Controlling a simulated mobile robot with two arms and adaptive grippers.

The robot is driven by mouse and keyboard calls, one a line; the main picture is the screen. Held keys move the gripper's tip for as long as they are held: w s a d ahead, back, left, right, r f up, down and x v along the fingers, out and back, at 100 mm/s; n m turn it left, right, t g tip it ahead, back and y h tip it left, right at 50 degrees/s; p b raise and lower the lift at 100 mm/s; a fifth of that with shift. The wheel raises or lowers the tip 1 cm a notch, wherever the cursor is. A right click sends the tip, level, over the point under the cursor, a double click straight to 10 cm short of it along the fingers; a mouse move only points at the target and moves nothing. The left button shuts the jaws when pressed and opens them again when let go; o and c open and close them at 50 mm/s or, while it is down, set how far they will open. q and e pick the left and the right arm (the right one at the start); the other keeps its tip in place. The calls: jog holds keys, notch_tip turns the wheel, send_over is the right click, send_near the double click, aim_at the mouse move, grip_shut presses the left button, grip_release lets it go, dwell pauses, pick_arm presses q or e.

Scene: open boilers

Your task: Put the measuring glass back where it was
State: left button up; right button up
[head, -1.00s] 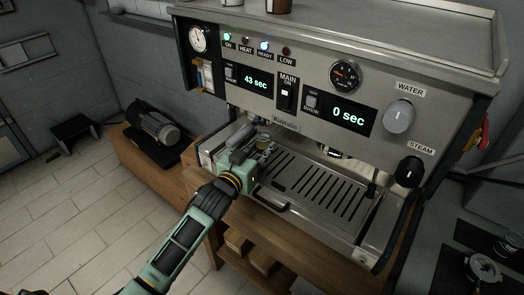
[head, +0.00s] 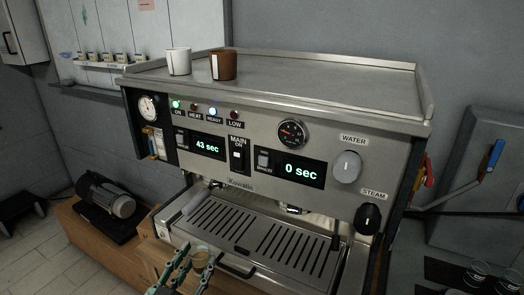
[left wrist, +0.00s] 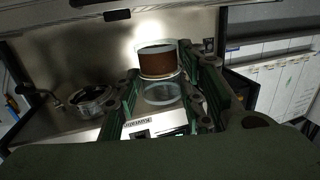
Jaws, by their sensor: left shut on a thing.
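The measuring glass (head: 200,257) is at the bottom of the head view, in front of the drip tray. My left gripper (head: 195,268) is shut on it, with a finger on each side. In the left wrist view the clear glass (left wrist: 158,62) holds brown liquid and stands between the green fingers of the left gripper (left wrist: 168,85). A clear round rim or base shows just below the brown part. The glass's underside is hidden in the head view. My right gripper is not in view.
The espresso machine (head: 270,125) fills the middle, with its slotted drip tray (head: 255,238) below. A white cup (head: 178,61) and a brown cup (head: 223,65) stand on top. A black-and-silver grinder-like device (head: 108,200) is at left on the wooden counter (head: 90,230). Small glasses (head: 476,270) stand at lower right.

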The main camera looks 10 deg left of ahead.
aim_at(202, 259)
pick_arm(q)
jog(key=shift+s+d+r+n+y, duration=0.25)
jog(key=shift+s+d+r+y, duration=0.15)
jog(key=shift+s+r, duration=0.2)
jog(key=shift+s+d+r+n+y, duration=0.3)
jog(key=shift+s+d+r, duration=0.15)
jog(key=shift+s, duration=0.2)
jog(key=s+f, duration=0.2)
jog(key=s, duration=0.6)
jog(key=shift+f, duration=0.35)
